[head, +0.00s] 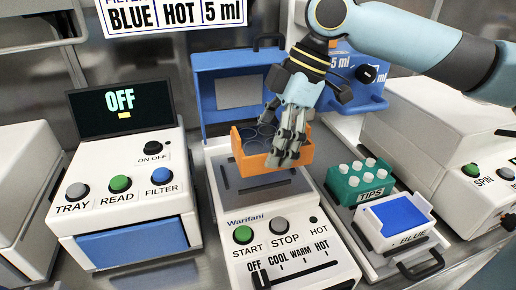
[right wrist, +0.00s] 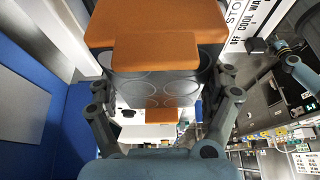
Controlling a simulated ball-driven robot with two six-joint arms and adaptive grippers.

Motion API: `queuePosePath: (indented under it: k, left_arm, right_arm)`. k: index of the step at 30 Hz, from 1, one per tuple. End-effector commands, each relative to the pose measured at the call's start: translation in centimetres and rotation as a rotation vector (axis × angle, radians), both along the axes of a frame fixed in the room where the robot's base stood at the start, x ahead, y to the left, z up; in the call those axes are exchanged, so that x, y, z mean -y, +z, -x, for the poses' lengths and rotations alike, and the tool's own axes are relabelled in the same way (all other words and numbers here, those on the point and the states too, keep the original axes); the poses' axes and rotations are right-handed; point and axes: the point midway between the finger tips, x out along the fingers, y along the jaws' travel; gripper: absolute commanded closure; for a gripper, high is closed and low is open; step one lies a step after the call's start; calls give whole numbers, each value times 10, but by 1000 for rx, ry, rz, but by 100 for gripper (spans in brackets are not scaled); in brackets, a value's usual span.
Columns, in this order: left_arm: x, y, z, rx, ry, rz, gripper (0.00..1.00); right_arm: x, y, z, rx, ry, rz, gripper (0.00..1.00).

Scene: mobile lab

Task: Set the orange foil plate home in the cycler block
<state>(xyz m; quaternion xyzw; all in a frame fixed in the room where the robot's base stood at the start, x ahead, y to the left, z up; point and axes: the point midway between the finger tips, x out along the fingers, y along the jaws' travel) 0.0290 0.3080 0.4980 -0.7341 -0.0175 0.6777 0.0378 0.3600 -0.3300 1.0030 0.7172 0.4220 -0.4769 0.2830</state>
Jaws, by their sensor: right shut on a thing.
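The orange foil plate (head: 284,159) is in my right gripper (head: 284,147), which is shut on it. In the head view it is over the rear of the dark block (head: 257,187) of the cycler (head: 239,217), in front of the raised blue lid (head: 212,75). I cannot tell whether it touches the block. In the right wrist view the plate (right wrist: 155,20) fills the upper middle, between the two fingers, and hides the block. My left gripper (right wrist: 262,47) seems to show small at the right of that view; its jaws are unclear.
A reader marked OFF (head: 117,200) stands left of the cycler. A green TIPS rack (head: 352,182) and a white-and-blue BLUE box (head: 395,220) stand to the right. A white machine with a SPIN button (head: 430,120) is farther right. A blue 5 ml holder (head: 368,98) is behind.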

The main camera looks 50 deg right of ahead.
Motion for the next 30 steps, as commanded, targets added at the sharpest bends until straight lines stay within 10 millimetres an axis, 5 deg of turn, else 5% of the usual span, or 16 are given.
queuePosePath:
  k: [8, 19, 29, 30]
  left_arm:
    - [4, -6, -9, 16, 0, 6, 60]
    - [4, -7, -5, 9, 1, 4, 60]
    - [2, -8, -4, 6, 0, 2, 60]
    - [2, -9, -4, 6, 0, 2, 60]
  right_arm:
    - [5, -21, -37, -1, -1, -2, 57]
    - [6, -62, -38, -4, -1, 0, 57]
    - [6, -66, -38, -3, -1, 2, 57]
    - [6, -67, -38, -3, 0, 2, 17]
